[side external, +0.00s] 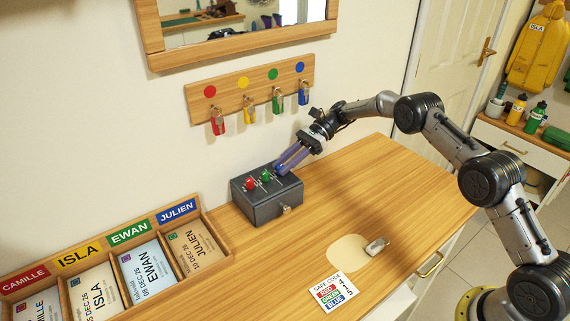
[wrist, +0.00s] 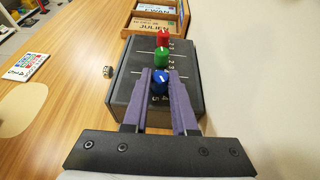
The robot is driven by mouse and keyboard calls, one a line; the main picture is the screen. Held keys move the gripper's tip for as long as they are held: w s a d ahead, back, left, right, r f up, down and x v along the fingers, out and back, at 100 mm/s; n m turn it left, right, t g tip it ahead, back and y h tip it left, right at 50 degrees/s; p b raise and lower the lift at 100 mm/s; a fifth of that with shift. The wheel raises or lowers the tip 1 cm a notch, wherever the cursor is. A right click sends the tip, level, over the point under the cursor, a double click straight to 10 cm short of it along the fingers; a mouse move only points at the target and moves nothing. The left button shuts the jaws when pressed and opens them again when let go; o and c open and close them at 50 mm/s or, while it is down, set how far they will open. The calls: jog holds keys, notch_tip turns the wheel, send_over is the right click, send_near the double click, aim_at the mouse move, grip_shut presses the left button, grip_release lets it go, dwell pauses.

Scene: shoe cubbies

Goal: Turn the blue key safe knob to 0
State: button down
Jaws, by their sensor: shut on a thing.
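A dark grey key safe box (side external: 270,207) stands on the wooden counter against the wall. On its top are a red knob (side external: 250,184), a green knob (side external: 267,175) and a blue knob (wrist: 160,80). The red (wrist: 163,38) and green (wrist: 162,57) knobs also show in the wrist view, beyond the blue one. My gripper (wrist: 160,84) has its purple fingers on either side of the blue knob and is shut on it. A pale pointer mark shows on the blue knob; its exact number is too small to read. Number marks run beside the knobs.
A safe code card (side external: 333,291) lies on the counter near a small metal object (side external: 376,246) and a pale oval patch (side external: 347,254). A wooden tray of name cards (side external: 221,244) stands left of the box. Keys hang on a rack (side external: 250,88) above.

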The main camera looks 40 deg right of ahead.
dwell(0.3)
jog(key=c, duration=0.7)
grip_release()
jog(key=v, duration=1.3)
jog(key=shift+d+r, duration=0.15)
jog(key=shift+d, duration=0.2)
